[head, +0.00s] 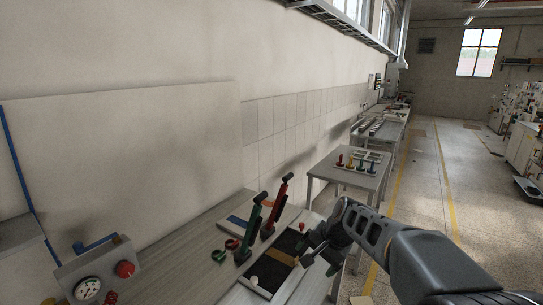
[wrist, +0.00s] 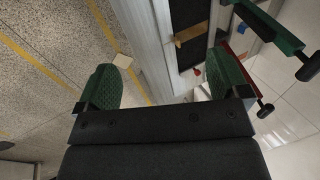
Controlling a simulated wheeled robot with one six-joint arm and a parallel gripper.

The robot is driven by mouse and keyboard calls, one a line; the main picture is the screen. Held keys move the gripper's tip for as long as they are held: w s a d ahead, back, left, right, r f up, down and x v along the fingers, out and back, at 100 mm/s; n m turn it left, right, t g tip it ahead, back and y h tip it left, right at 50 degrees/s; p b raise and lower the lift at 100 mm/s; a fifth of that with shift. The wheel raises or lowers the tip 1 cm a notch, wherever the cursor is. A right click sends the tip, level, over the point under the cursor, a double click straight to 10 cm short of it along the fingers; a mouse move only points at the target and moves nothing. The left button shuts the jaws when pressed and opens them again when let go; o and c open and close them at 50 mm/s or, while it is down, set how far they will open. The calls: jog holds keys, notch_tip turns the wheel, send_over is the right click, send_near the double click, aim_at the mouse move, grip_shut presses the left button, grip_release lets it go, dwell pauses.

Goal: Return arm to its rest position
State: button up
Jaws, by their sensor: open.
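My gripper (head: 318,256) hangs over the right edge of the near bench, close to a black tray (head: 291,243). In the wrist view its two green-padded fingers (wrist: 165,82) stand wide apart with nothing between them. A tan strip (head: 279,256) lies across the black tray; it also shows in the wrist view (wrist: 191,34), beyond the fingers. My arm reaches in from the lower right of the head view.
A green lever (head: 249,232) and a red lever (head: 276,207) stand upright left of the tray. A gauge panel (head: 92,276) is at lower left. A farther table (head: 346,180) holds coloured pegs. Open floor (head: 425,195) lies to the right.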

jog(key=s+d+n+t+h, duration=0.1)
jog(key=s+d+n, duration=0.1)
jog(key=s, duration=0.7)
jog(key=s+d+n+h, duration=0.2)
jog(key=s+n, duration=0.3)
jog(key=s, duration=0.3)
jog(key=shift+s+d+r+t+h, duration=0.15)
jog(key=shift+s+d+t+h, duration=0.15)
jog(key=shift+s+d+t, duration=0.1)
